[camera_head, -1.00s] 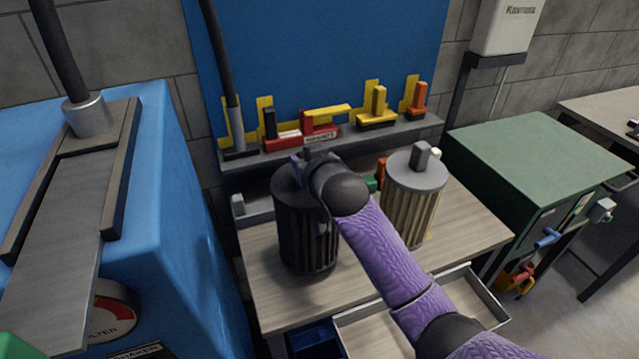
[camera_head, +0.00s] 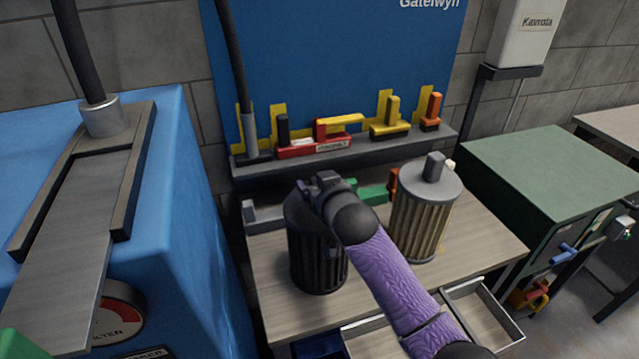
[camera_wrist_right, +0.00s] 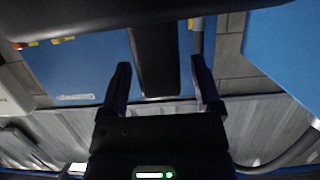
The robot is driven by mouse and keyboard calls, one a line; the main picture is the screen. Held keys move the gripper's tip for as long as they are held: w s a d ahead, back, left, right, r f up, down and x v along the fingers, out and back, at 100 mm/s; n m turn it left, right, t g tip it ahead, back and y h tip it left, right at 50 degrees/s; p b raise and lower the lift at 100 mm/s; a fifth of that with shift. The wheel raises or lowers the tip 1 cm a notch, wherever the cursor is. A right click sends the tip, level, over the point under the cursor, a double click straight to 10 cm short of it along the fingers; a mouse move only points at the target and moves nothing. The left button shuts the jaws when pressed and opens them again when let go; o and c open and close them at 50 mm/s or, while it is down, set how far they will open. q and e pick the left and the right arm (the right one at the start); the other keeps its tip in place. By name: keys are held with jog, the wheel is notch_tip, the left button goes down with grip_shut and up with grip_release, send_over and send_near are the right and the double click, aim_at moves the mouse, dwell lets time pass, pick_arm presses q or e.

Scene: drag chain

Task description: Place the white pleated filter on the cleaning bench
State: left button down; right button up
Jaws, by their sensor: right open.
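A pale beige-white pleated filter (camera_head: 419,228) with a grey cap and a grip block on top stands upright on a wood-topped bench (camera_head: 268,287). A dark pleated filter (camera_head: 318,262) stands to its left on the same bench. My right gripper (camera_head: 318,187) is at the top of the dark filter, and its arm hides part of that filter. In the right wrist view the gripper (camera_wrist_right: 163,85) is open, with a dark block (camera_wrist_right: 155,50) between its fingers. I cannot tell whether the fingers touch it. My left gripper is not in view.
A blue machine (camera_head: 190,220) with a grey chute stands at the left. A rear shelf (camera_head: 350,150) holds coloured tools below a blue board. A green cabinet (camera_head: 540,165) stands right of the bench. An open drawer (camera_head: 490,315) sticks out at the front.

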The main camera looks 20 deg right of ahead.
jog(key=shift+s+r, duration=0.1)
jog(key=shift+r, duration=0.1)
jog(key=p+v, duration=0.2)
jog(key=v, duration=0.9)
jog(key=shift+s+p, duration=0.35)
jog(key=shift+s, duration=0.05)
jog(key=shift+d+r, duration=0.1)
